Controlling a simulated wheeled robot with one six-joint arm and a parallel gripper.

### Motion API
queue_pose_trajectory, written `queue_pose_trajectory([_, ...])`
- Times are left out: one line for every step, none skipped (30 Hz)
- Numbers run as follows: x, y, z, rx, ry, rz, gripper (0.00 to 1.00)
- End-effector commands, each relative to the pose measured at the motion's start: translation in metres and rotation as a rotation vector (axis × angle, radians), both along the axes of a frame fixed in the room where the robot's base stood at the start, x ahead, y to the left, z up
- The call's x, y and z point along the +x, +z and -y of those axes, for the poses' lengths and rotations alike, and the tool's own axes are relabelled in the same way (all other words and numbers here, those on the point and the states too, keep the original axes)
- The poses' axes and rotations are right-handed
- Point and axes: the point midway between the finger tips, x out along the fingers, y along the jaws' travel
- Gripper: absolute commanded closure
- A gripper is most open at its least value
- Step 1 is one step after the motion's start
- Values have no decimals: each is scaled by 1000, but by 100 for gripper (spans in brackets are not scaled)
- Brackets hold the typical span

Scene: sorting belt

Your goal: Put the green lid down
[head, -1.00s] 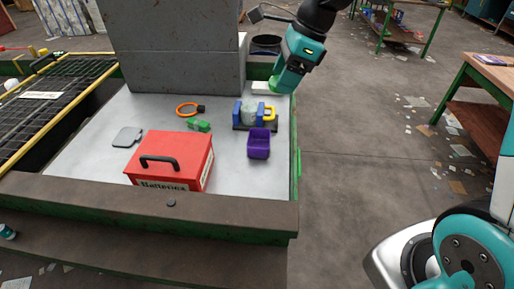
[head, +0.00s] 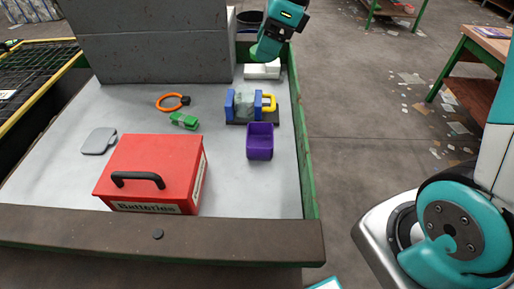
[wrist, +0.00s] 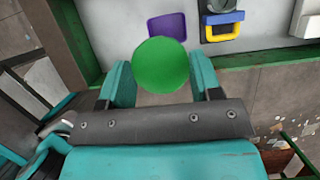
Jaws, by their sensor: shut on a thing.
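The green lid (head: 257,53) is a round disc held at the tip of my gripper (head: 267,45), above the far right part of the grey-white tabletop (head: 230,184). In the wrist view the lid (wrist: 160,65) sits between the two teal fingers (wrist: 161,80), which are shut on it. It is off the surface.
A purple bin (head: 260,143), a blue fixture with a yellow handle (head: 229,105), a small green object (head: 184,120), an orange ring (head: 166,104), a grey flat piece (head: 98,141) and a red battery box (head: 152,165) stand on the table. A grey wall (head: 150,50) rises behind. Bare tabletop shows in front of the wall.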

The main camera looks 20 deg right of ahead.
Motion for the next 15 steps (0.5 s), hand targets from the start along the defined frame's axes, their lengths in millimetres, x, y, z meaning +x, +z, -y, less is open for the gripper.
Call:
queue_pose_trajectory([0,-13,-2,0,3,0,63])
queue_pose_trajectory([0,-18,-2,0,3,0,63])
queue_pose_trajectory([0,-22,-3,0,4,0,63])
queue_pose_trajectory([0,-25,-3,0,5,0,63])
queue_pose_trajectory([0,-30,-4,0,5,0,63])
queue_pose_trajectory([0,-34,-4,0,6,0,63])
queue_pose_trajectory([0,-36,-4,0,6,0,63])
queue_pose_trajectory([0,-38,-4,0,6,0,63])
queue_pose_trajectory([0,-44,-4,0,7,0,63])
queue_pose_trajectory([0,-45,-4,0,7,0,63])
queue_pose_trajectory([0,-47,-4,0,7,0,63])
queue_pose_trajectory([0,-51,-4,0,6,-2,63])
queue_pose_trajectory([0,-55,-4,0,7,-3,63])
queue_pose_trajectory([0,-59,-4,1,6,-4,63])
queue_pose_trajectory([-1,-67,-4,1,6,-7,63])
